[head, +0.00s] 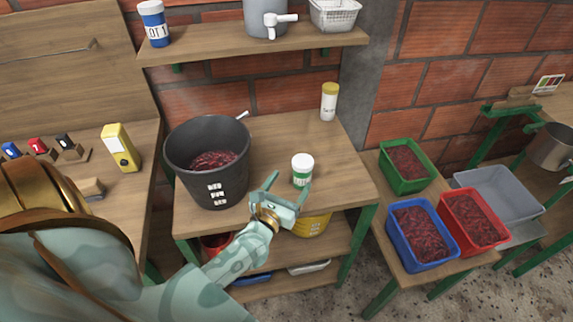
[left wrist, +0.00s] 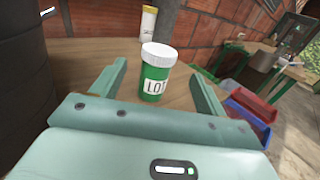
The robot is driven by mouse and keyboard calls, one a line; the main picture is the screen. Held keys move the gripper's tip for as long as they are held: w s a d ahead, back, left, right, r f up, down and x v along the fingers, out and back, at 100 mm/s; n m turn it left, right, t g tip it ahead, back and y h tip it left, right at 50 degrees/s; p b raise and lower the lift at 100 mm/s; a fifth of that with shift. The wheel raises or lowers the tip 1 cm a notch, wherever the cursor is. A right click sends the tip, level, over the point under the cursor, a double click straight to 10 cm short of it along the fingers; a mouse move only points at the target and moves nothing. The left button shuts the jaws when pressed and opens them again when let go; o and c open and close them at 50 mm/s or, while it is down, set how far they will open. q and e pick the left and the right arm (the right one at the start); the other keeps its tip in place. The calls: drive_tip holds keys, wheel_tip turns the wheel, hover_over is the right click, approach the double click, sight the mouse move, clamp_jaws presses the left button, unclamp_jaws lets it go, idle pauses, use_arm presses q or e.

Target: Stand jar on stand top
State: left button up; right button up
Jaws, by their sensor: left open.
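A small jar (head: 302,170) with a white lid and a green band stands upright on the wooden stand top (head: 280,133). In the left wrist view the jar (left wrist: 155,75) shows a white label with "LO" readable. My left gripper (head: 289,182) is open at the front edge of the stand top, its fingers pointing toward the jar. In the left wrist view the jar shows between the two open fingers, just beyond their tips, with no visible contact. My right gripper is not in view.
A black bucket (head: 186,144) of red pulp stands left of the jar. A yellow-lidded white container (head: 329,102) stands at the back. A shelf (head: 240,49) above holds a blue-and-white jar (head: 154,24). Green, blue and red bins (head: 465,222) fill the right bench.

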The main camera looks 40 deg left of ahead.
use_arm(q)
drive_tip(key=shift+s+d, duration=0.1)
drive_tip(key=shift+s, duration=0.4)
